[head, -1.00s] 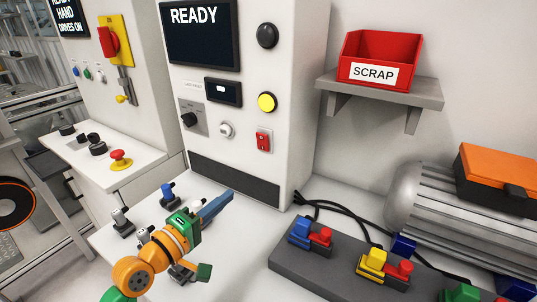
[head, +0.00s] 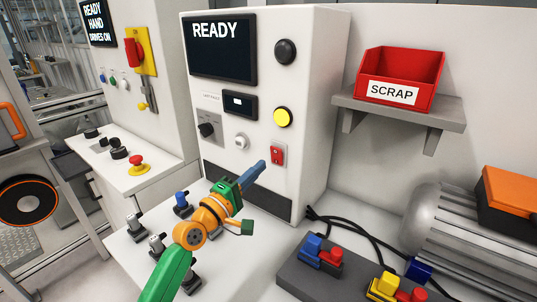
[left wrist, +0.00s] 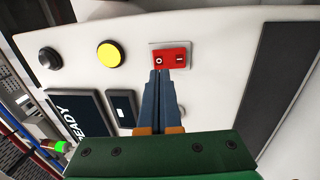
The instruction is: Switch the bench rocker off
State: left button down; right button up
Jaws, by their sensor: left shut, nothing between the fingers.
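The red bench rocker (head: 277,155) sits in a small plate on the front of the white cabinet, below the yellow button. In the left wrist view the rocker (left wrist: 170,58) shows an O mark on its left half and an I mark on its right half. That left half lies toward the yellow button. I cannot tell which half is pressed in. My left gripper (head: 263,164) is shut and empty, its blue fingers pointing at the panel close to the rocker. In the left wrist view the fingertips (left wrist: 160,74) are just under the O half. Contact cannot be told.
On the cabinet are the yellow button (head: 282,117), a black button (head: 286,52), a dark knob (head: 206,130) and the READY screen (head: 222,48). A grey shelf (head: 440,112) with a red SCRAP bin (head: 401,72) juts out at right. Coloured connectors and a motor (head: 455,235) stand below it.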

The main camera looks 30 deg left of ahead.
aim_at(276, 152)
pick_arm(q)
jog(key=x, duration=0.5)
jog(key=shift+w+r, duration=0.1)
jog(key=shift+r, duration=0.05)
jog(key=shift+d, duration=0.1)
dwell(0.3)
